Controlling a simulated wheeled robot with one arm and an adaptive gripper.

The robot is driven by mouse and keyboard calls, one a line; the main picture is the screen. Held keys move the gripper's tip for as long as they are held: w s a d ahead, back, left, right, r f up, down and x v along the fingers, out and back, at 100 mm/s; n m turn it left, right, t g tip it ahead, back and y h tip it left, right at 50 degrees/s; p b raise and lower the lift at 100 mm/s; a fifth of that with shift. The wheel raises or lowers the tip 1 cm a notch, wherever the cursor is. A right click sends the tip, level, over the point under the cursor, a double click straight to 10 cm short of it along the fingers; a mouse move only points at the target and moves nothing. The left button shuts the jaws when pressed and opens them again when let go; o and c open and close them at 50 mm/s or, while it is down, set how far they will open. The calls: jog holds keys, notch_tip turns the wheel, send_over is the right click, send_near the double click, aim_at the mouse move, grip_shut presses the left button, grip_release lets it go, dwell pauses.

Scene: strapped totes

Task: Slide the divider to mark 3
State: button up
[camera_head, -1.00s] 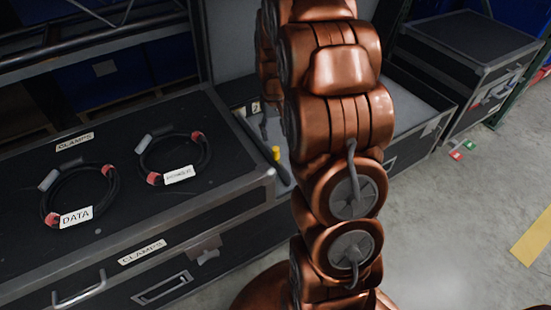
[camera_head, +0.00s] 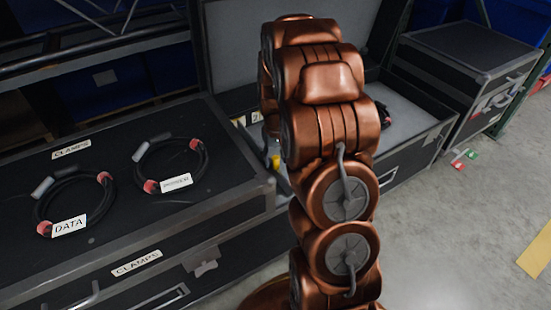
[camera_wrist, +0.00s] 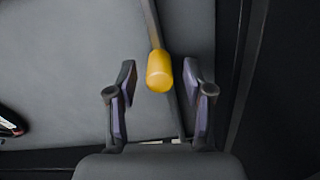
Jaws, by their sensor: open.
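The divider (camera_wrist: 180,98) shows in the wrist view as a thin dark strip across the grey case floor. My gripper (camera_wrist: 157,72) is open, with one finger on each side of the knob and visible gaps to both. In the head view the yellow knob (camera_head: 275,161) is partly hidden behind my arm. My arm hides the gripper and most of the divider there.
The open case (camera_head: 410,107) stands behind my arm. A closed black case (camera_head: 110,228) with DATA (camera_head: 68,226) and POWER (camera_head: 176,182) cables is at left. Another case (camera_head: 466,60) stands at right. A dark object with red (camera_wrist: 10,124) lies inside the open case.

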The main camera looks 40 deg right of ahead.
grip_shut()
dwell(0.3)
dwell(0.3)
